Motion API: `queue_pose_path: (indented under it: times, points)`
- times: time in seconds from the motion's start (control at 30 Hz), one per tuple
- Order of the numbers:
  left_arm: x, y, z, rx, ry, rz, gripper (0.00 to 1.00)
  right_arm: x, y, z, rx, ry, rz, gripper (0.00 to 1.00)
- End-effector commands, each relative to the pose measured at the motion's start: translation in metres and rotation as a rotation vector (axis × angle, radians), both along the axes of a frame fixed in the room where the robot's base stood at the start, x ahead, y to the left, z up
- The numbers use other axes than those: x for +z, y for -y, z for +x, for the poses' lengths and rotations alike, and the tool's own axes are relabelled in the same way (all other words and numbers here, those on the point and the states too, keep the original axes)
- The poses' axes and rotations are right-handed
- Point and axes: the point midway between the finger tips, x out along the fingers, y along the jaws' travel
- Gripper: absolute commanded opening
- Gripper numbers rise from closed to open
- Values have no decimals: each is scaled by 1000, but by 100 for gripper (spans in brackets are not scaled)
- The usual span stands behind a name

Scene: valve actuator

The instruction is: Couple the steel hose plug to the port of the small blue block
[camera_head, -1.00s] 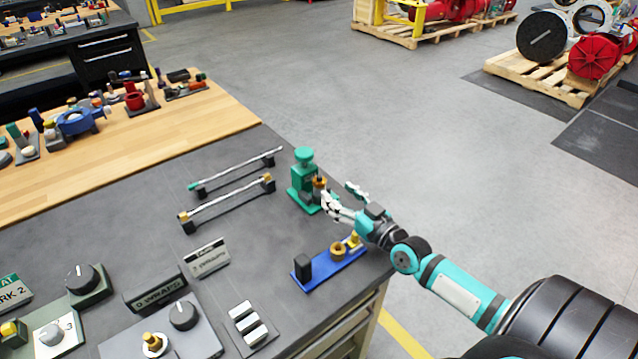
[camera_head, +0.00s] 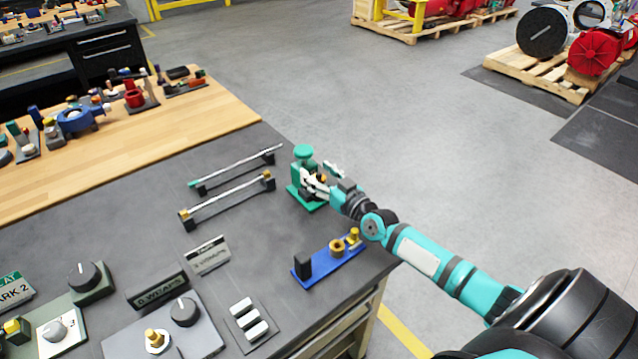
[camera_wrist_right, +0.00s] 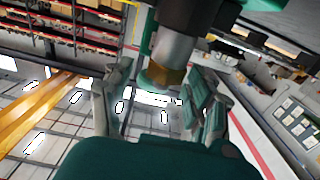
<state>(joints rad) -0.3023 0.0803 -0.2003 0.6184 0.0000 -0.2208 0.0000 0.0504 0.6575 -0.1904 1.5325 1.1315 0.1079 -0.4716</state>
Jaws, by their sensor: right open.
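The small blue block (camera_head: 325,266) lies near the table's right edge. It bears a black upright piece and brass fittings (camera_head: 337,247). A green stand (camera_head: 303,155) is behind it. My right gripper (camera_head: 318,173) is open at this stand, its fingers beside the stand's front. In the right wrist view, a steel cylinder with a brass collar (camera_wrist_right: 167,76) hangs between my open fingers (camera_wrist_right: 158,98), with gaps visible on both sides. I cannot tell whether it is the hose plug. My left gripper is not in view.
Two slim rods or hoses (camera_head: 230,200) rest on black supports left of the green stand. Labelled blocks, a knob panel (camera_head: 185,335) and a switch plate (camera_head: 249,324) fill the front. The table edge is close on the right; open floor lies beyond.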

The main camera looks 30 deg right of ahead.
Motion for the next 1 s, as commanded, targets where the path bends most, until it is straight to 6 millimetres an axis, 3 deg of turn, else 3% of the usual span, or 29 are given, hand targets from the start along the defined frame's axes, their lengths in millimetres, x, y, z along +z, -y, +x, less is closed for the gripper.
queue_pose_path:
  times: [0.07, 0.43, 1.0]
  points:
    - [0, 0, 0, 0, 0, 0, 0, 0, 0, 0, 0, 0, 0, 50]
    - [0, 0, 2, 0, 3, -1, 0, 0, 0, 0, 0, 0, 1, 1]
    - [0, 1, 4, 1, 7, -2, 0, -1, 1, -1, -2, -2, -2, 0]
